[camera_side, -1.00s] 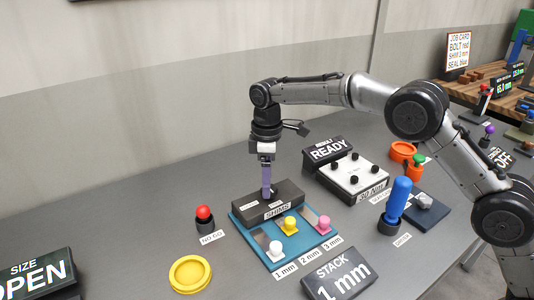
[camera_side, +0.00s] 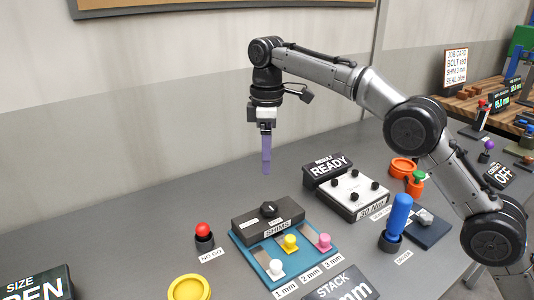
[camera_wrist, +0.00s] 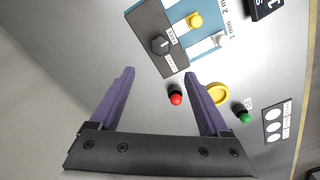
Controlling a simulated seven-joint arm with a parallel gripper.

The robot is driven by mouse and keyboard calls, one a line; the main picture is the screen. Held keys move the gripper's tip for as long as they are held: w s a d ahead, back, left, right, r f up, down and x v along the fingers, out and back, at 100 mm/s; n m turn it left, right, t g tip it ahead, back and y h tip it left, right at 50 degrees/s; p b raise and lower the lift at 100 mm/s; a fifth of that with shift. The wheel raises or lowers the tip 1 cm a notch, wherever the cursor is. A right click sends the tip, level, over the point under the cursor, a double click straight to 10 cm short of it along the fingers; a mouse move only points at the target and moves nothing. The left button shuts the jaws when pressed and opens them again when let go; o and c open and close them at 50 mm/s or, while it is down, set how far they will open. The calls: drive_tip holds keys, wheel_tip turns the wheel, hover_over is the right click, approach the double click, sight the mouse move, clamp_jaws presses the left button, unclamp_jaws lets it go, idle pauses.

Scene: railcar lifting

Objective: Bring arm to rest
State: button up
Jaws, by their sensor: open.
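My gripper (camera_side: 267,152) hangs in the air above and behind the black shims box, its purple fingers pointing down. In the wrist view my gripper (camera_wrist: 160,78) shows its two purple fingers spread apart with nothing between them. The shims box (camera_side: 268,217) has a black knob on top and sits at the back of a blue board (camera_side: 300,262) with white, yellow and pink knobs. The box also shows in the wrist view (camera_wrist: 150,25).
A red NO GO button (camera_side: 203,230) and a yellow ring (camera_side: 188,289) are to the left. The table left of the gripper is bare.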

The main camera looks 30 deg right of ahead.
drive_tip(key=s+d+r+m+t, duration=0.1)
drive_tip(key=s+d+r, duration=0.45)
drive_tip(key=r, duration=0.25)
drive_tip(key=s+d+r+m+t, duration=0.1)
drive_tip(key=s+d+r+t, duration=0.1)
drive_tip(key=s+d+r, duration=0.35)
drive_tip(key=s+d+r+m+t, duration=0.1)
drive_tip(key=s, duration=0.6)
drive_tip(key=s+d+r+m, duration=0.1)
drive_tip(key=s+m, duration=0.1)
drive_tip(key=s, duration=0.5)
drive_tip(key=s+d+f+m, duration=0.1)
drive_tip(key=s+f+m, duration=0.2)
drive_tip(key=s+f, duration=0.3)
drive_tip(key=s+d+f+m+t, duration=0.1)
drive_tip(key=s+f+m, duration=0.2)
drive_tip(key=s+f, duration=0.3)
drive_tip(key=shift+s+d+f+t, duration=0.2)
drive_tip(key=shift+f+t, duration=0.1)
drive_tip(key=shift+f, duration=2.6)
